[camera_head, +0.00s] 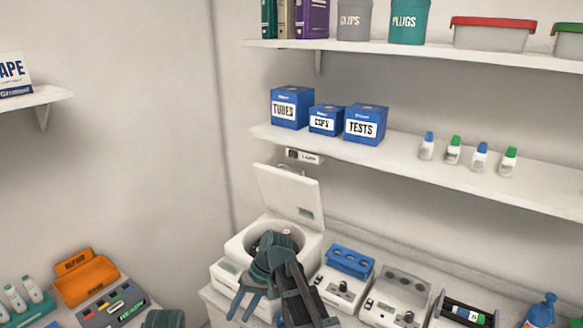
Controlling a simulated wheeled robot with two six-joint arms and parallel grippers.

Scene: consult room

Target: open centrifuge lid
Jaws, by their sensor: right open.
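The white centrifuge (231,272) stands on the counter at the lower middle. Its lid (288,194) is raised and stands nearly upright, tilted back at the rear of the round bowl. The bowl is open, with a dark rotor partly visible inside. My right gripper (244,308) is in front of the centrifuge, its blue fingers apart and pointing down, holding nothing visible. It is apart from the lid. My right arm hides part of the bowl and the front. My left gripper's fingers do not show.
A blue-topped rack device (350,262) and a white device (395,299) stand right of the centrifuge. An orange bin (86,280) is at lower left. A shelf (400,168) with blue boxes (292,107) and small bottles (453,150) is above.

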